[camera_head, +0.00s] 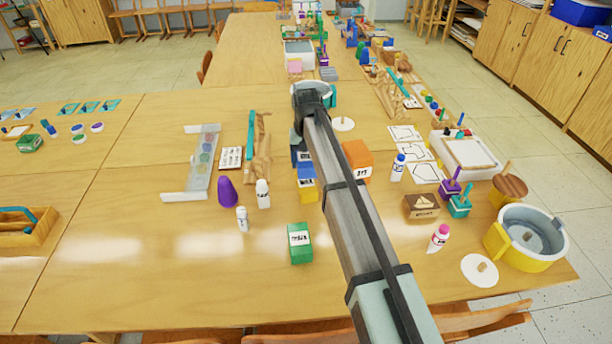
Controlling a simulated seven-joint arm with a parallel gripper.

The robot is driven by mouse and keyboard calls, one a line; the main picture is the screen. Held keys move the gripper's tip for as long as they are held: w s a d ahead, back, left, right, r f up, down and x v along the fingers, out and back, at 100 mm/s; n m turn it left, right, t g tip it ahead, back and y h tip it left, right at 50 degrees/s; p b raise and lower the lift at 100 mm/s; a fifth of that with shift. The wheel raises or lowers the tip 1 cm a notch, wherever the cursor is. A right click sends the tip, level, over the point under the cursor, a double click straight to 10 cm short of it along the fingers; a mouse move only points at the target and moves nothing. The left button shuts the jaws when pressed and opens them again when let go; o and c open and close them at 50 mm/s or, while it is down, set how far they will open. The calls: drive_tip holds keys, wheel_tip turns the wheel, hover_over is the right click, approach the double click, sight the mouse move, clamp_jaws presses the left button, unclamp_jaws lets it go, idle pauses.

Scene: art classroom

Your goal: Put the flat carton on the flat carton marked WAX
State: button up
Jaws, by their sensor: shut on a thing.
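My arm reaches from the bottom of the view up to the middle of the long table, and its far end hides what lies under it. I cannot make out my gripper's fingers. Just left of the arm, a blue box-like thing (306,170) shows directly above a yellow carton (308,191) with a pale label; I cannot tell whether they touch. A green carton (300,248) with a white label stands nearer the front. An orange carton (357,155) is right of the arm, partly hidden by it. A brown carton (421,206) is farther right. I cannot read WAX on any label.
A pink-capped bottle (438,238) and a yellow-and-white pot (527,238) are at the right. The table's front left (130,270) is clear.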

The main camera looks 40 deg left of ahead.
sight(306, 156)
drive_tip(key=shift+f, duration=3.15)
drive_tip(key=o, duration=1.1)
drive_tip(key=shift+f, duration=0.1)
drive_tip(key=shift+o, duration=0.2)
wheel_tip(306, 156, up, 12)
drive_tip(key=shift+r, duration=0.15)
